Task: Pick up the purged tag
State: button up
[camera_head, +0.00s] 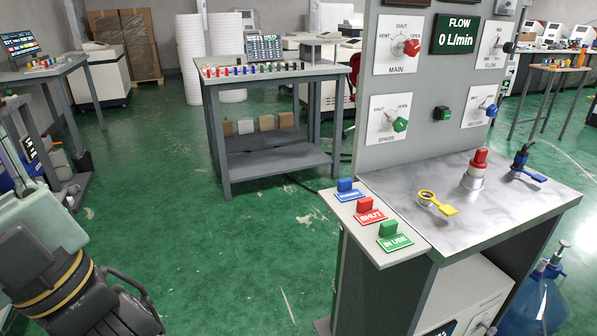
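Three tags with upright coloured grips lie in a row on a light grey side shelf (406,254) of the station. The blue tag (349,194) is at the far end; its lettering is too small to read surely, but it is the only one not marked SHUT or IN USE. The red SHUT tag (370,215) is in the middle. The green IN USE tag (394,242) is nearest. My gripper (135,305) is at the lower left, dark and partly cut off, well to the left of the shelf and apart from the tags. Its fingertips are not clearly shown.
An upright panel (375,152) with knobs rises behind. A grey table (270,75) stands further back. Green floor between is clear.

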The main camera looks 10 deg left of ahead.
aim_at(346, 193)
jog(key=j+z, duration=0.4)
jog(key=k+j+z, duration=0.1)
jog(key=j+z, duration=0.25)
jog(key=k+j+z, duration=0.15)
jog(key=z, duration=0.25)
jog(key=i+j, duration=0.1)
jog(key=j, duration=0.25)
jog(key=i+j, duration=0.1)
jog(key=j, duration=0.3)
